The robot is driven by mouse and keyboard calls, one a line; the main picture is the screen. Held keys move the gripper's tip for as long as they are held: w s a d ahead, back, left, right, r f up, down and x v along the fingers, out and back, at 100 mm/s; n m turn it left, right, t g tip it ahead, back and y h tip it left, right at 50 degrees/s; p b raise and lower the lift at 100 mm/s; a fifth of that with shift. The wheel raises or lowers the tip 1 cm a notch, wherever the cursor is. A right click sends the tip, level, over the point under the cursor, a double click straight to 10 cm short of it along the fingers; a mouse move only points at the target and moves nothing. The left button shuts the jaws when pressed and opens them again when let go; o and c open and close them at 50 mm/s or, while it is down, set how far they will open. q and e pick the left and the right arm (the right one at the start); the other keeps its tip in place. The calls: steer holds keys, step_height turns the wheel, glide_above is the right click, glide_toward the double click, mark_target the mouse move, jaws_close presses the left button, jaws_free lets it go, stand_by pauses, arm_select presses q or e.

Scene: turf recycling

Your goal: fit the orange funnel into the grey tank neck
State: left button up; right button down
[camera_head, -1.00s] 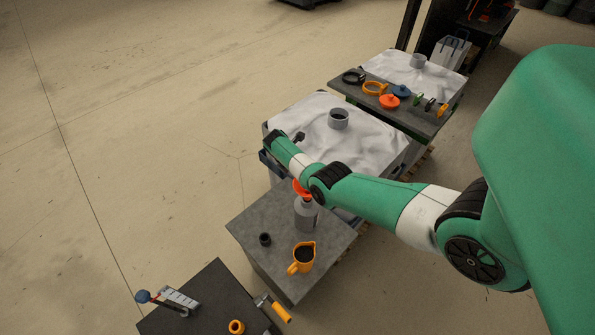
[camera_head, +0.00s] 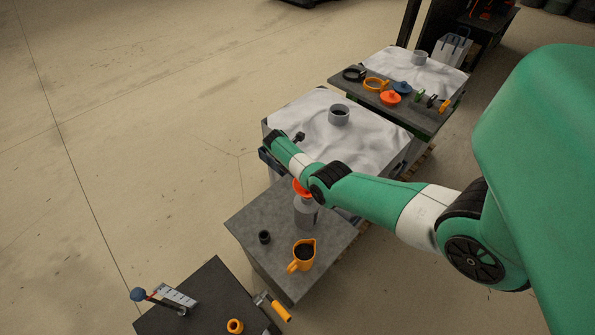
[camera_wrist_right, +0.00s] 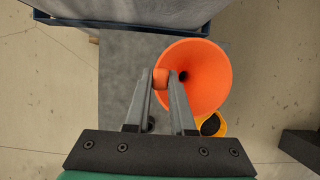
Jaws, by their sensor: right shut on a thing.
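The orange funnel (camera_head: 301,187) shows partly in the head view, just below my right arm and at the top of a grey bottle (camera_head: 306,214). In the right wrist view the funnel (camera_wrist_right: 205,70) has its wide mouth towards the camera. My right gripper (camera_wrist_right: 161,80) is shut on the small tab at the funnel's rim. Its fingers are hidden behind the arm in the head view. I cannot tell whether the spout is inside the bottle. The grey tank neck (camera_head: 339,122) stands open on the nearer white-covered tank (camera_head: 370,135), beyond my arm. My left gripper is not in view.
An orange jug (camera_head: 303,257) and a small black cup (camera_head: 264,237) stand beside the bottle on the grey table (camera_head: 260,210). A farther table (camera_head: 420,120) holds rings, lids and small clips. A dark table with tools (camera_head: 205,315) is in front.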

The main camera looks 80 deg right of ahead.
steer(key=shift+f+b, duration=1.15)
steer(key=shift+f, duration=0.15)
steer(key=c, duration=0.7)
jaws_free()
steer(key=shift+r, duration=0.15)
steer(key=shift+w+a+r+p, duration=0.1)
steer(key=shift+r+p, duration=0.25)
steer(key=shift+p, duration=0.05)
steer(key=p+v, duration=0.3)
steer(key=v, duration=0.7)
steer(key=shift+w+a+r, duration=0.1)
steer(key=shift+a+r, duration=0.05)
steer(key=shift+r, duration=0.15)
